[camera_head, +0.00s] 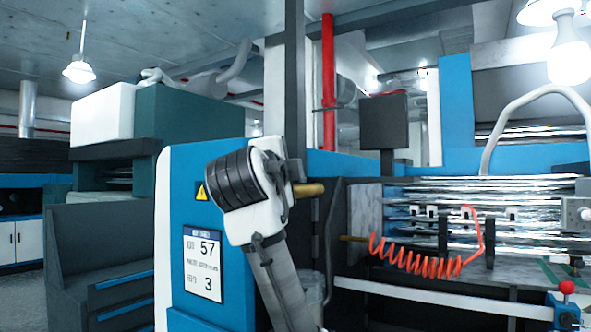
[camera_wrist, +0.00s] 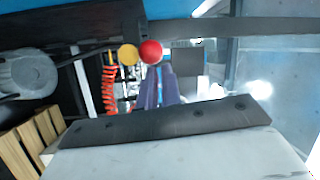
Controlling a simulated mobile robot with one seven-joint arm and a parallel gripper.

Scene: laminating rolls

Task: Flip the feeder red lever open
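A red ball knob (camera_wrist: 150,52) shows in the wrist view, just beyond the tips of my gripper (camera_wrist: 163,76), a little left of its centre line. It looks like the end of the red lever; its stem is hidden. The two bluish fingers lie close together, and I cannot tell whether they are apart or touch the knob. In the head view my arm's end stands before the blue machine panel (camera_head: 178,215), and the fingertips are not clearly visible. Another red knob (camera_head: 567,287) stands on a small blue box at the far right.
A yellow ball knob (camera_wrist: 128,54) sits directly left of the red one. A coiled red-orange hose (camera_head: 415,258) hangs right of my arm, before the shiny rollers (camera_head: 490,205). A dark vertical post (camera_head: 295,90) and a dark monitor (camera_head: 384,121) stand near the arm.

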